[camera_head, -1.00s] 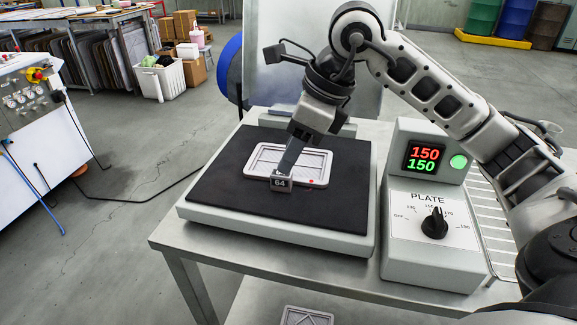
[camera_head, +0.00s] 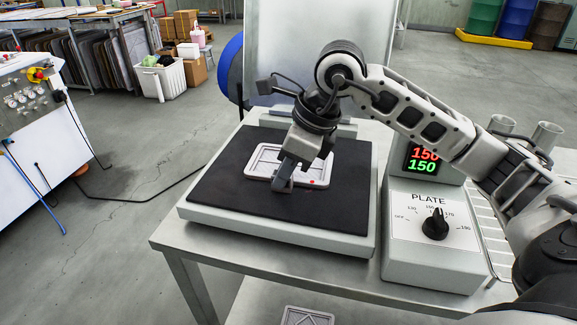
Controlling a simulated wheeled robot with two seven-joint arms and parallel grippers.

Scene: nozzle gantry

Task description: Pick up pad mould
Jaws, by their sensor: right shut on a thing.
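The pad mould (camera_head: 262,163), a light grey rectangular tray with raised ribs, lies flat on the black top of the heated plate (camera_head: 225,195). A small red mark shows near its front right corner. My right gripper (camera_head: 283,186) points down at the mould's front edge and is shut on it there. The fingers and wrist hide the middle of that edge and the part held. I see no clear gap between the mould and the black top. My left gripper is not in view.
A control box (camera_head: 432,240) with a dial stands right of the plate; its display reads 150 twice. A raised lid (camera_head: 290,60) stands behind the plate. Another patterned piece (camera_head: 307,317) lies low at the bottom edge. Two metal cups (camera_head: 545,138) stand at right.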

